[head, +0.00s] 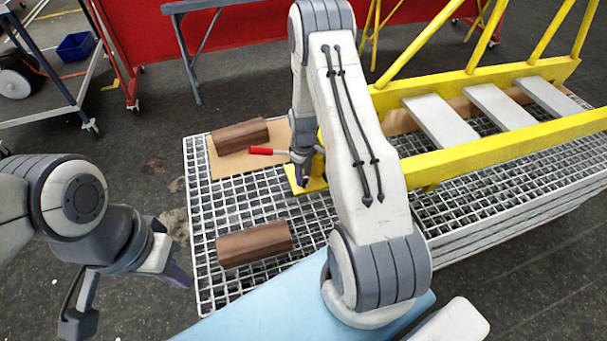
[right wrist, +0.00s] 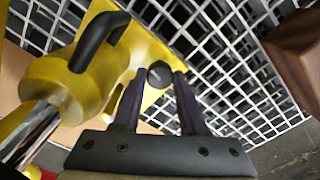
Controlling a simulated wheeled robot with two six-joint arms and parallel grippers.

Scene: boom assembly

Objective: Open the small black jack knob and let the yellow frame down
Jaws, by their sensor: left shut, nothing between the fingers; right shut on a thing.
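The yellow frame (head: 520,138) lies along the grating at the right, with grey crosspieces between its beams. Its near-left end is partly hidden behind my right arm. The yellow jack body (right wrist: 75,88), with a black loop handle (right wrist: 98,40) and a chrome rod, fills the left of the right wrist view. The small round black knob (right wrist: 160,75) sits at a yellow plate. My right gripper (right wrist: 161,84) is shut on this knob, one finger on each side; it also shows in the head view (head: 302,178). My left gripper (head: 178,277) is shut and empty, left of the grating.
A red-handled lever (head: 262,151) points left beside my right gripper. Brown wooden blocks lie on the grating: one on a tan board (head: 226,172), one nearer (head: 254,244). A light blue surface (head: 285,305) is in front. A red panel (head: 240,25) stands behind.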

